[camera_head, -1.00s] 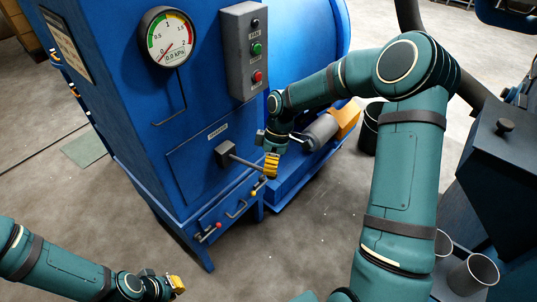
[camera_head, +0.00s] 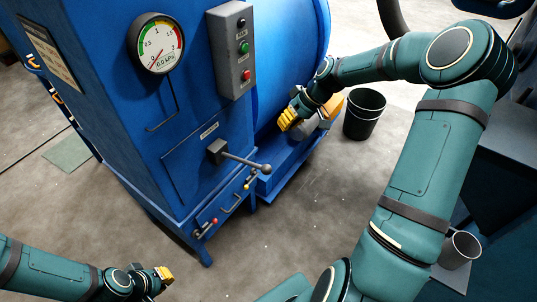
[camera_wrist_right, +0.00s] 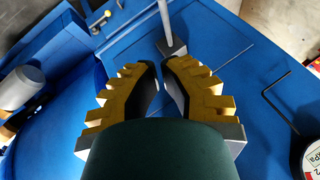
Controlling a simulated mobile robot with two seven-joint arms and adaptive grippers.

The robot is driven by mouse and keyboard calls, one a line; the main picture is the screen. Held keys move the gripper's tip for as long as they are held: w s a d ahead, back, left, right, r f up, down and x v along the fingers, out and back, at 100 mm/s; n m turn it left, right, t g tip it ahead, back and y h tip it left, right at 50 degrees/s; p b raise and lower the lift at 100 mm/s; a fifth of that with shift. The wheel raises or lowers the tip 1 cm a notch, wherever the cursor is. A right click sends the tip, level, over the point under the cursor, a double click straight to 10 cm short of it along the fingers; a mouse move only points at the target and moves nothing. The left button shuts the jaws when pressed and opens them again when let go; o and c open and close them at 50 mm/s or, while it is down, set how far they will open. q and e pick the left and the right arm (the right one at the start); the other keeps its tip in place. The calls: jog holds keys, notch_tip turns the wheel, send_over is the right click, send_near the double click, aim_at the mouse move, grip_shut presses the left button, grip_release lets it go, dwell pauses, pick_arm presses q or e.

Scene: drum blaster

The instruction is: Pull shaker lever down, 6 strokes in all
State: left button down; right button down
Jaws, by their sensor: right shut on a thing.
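The shaker lever (camera_head: 243,160) sticks out from a grey block on the blue cabinet front, sloping slightly down to a round knob. The knob is bare and nothing touches it. My right gripper (camera_head: 284,124) has yellow fingers and hangs above and right of the knob, clear of it. In the right wrist view its fingers (camera_wrist_right: 164,72) have a narrow gap with nothing seen in it; the lever (camera_wrist_right: 166,22) shows beyond the fingertips. My left gripper (camera_head: 166,274) is low at the left, far from the lever, too small to tell its jaws.
A pressure gauge (camera_head: 156,44) reads 0.0 kPa. A grey button box (camera_head: 234,50) is beside it. A drawer with small knobs and a handle (camera_head: 231,204) sits under the lever. A black bucket (camera_head: 365,114) stands right. Floor in front is open.

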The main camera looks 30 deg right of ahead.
jog(key=shift+f, duration=0.1)
pick_arm(q)
jog(key=shift+f, duration=0.25)
pick_arm(e)
jog(key=s+x, duration=0.2)
jog(key=x, duration=1)
jog(key=shift+s+a+f, duration=0.2)
jog(key=shift+f, duration=0.5)
